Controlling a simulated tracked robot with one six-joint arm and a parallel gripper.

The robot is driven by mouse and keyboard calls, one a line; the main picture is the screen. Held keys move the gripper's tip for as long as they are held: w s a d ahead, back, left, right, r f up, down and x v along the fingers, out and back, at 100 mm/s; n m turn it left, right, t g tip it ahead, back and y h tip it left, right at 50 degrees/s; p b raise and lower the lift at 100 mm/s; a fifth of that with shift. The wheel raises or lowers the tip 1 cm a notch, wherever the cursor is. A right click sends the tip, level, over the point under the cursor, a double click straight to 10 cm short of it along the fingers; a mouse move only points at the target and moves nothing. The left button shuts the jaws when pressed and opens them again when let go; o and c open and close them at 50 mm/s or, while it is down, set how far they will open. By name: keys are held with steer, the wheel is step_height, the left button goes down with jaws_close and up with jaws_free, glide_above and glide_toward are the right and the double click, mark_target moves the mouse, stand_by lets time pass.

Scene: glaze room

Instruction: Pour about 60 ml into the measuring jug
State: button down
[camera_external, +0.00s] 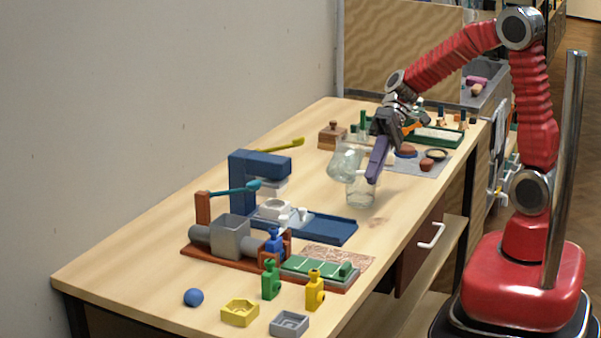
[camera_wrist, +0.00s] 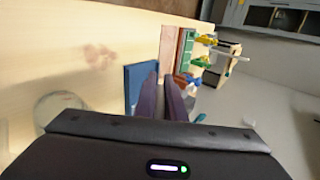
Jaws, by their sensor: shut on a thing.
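A clear glass vessel (camera_external: 345,160) is tilted in the air beside my gripper's purple fingers, its lower side toward the left. My gripper (camera_external: 374,176) is shut on it; the fingers partly hide where they meet the glass. A clear glass jug (camera_external: 361,195), which looks like the measuring jug, stands upright on the table just below. I cannot make out any liquid level or stream. In the wrist view, my gripper's fingers (camera_wrist: 161,92) are close together, and a round glass outline (camera_wrist: 60,110) shows at lower left; I cannot tell which vessel it is.
A blue press-like stand (camera_external: 250,180) and a grey machine on a brown base (camera_external: 230,238) are to the left. A green-edged tray (camera_external: 438,137) and small brown items lie behind the gripper. Small coloured pieces and a blue ball (camera_external: 194,297) are near the front. Bare tabletop surrounds the jug.

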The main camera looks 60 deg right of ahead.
steer(key=shift+r+h, duration=0.1)
steer(key=shift+h, duration=0.2)
steer(key=shift+f+h, duration=0.45)
steer(key=shift+h, duration=0.45)
steer(key=shift+a+f+g+h+b, duration=0.1)
steer(key=shift+a+f+h+b, duration=0.15)
steer(key=shift+f+h, duration=0.5)
steer(key=shift+a+f+g+h+b, duration=0.15)
steer(key=shift+a+f+h, duration=0.3)
steer(key=shift+f, duration=0.55)
steer(key=shift+a+f+g+h+b, duration=0.1)
steer(key=shift+a+f+h+b, duration=0.15)
steer(key=shift+f+h, duration=0.5)
steer(key=shift+w+a+f+h+b, duration=0.1)
steer(key=shift+a+f+h+b, duration=0.35)
steer(key=shift+h, duration=0.3)
steer(key=shift+a+r+h, duration=0.2)
steer(key=shift+r+h, duration=0.05)
steer(key=shift+h, duration=0.75)
steer(key=shift+r, duration=0.15)
